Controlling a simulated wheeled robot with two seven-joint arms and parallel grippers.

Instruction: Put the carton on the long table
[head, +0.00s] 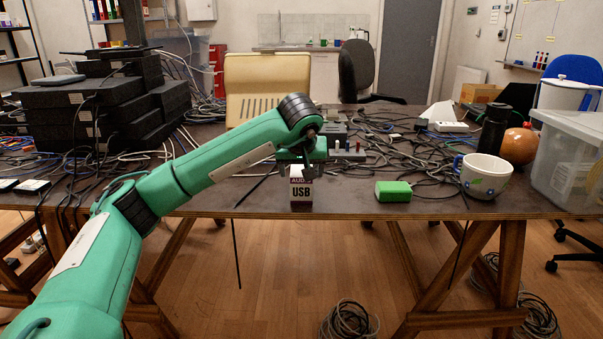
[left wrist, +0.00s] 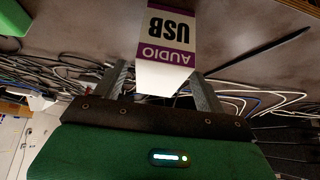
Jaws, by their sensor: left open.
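The carton (head: 300,192) is a small white and purple box marked USB and AUDIO. It stands on the long table (head: 245,200) near its front edge. In the left wrist view the carton (left wrist: 168,40) appears upside down, with its near end between the two grey fingers. My left gripper (head: 301,178) is at the top of the carton, open, with a finger on either side. In the left wrist view there is a gap between the left gripper (left wrist: 160,74) fingers and the box. My right gripper is not in view.
A green box (head: 393,191) and a white mug (head: 484,176) stand to the right. A clear plastic bin (head: 567,160) is at the right end. Stacked black devices (head: 90,110) and many loose cables cover the left and back of the table.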

